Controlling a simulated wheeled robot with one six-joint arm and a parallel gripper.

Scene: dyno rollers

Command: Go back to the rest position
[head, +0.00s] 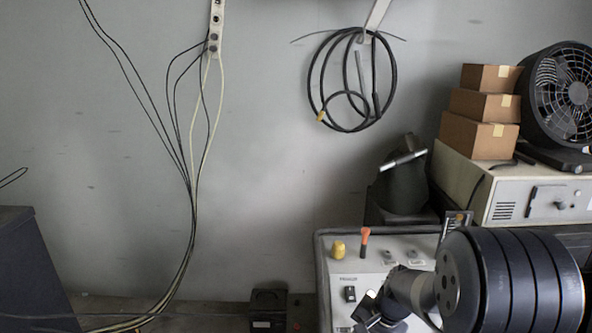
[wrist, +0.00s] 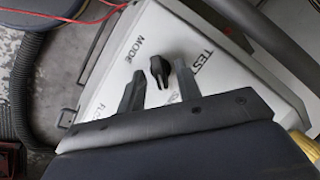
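My gripper (wrist: 160,75) shows in the wrist view with its two dark fingers apart. It is open, with nothing held between them. A black knob (wrist: 157,66) on the white control panel (wrist: 205,35) shows between the fingertips, near the words MODE and TEST. I cannot tell how far the fingers are above the panel. In the head view my gripper (head: 378,313) is at the bottom, low over the panel (head: 415,243), partly hidden by my arm.
The panel carries a yellow button (head: 338,249), an orange-tipped lever (head: 364,241) and a black switch (head: 350,294). Behind it are a grey-green canister (head: 403,188), a beige box (head: 515,195), stacked cartons (head: 480,135) and a fan (head: 562,95). Cables hang along the wall, left.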

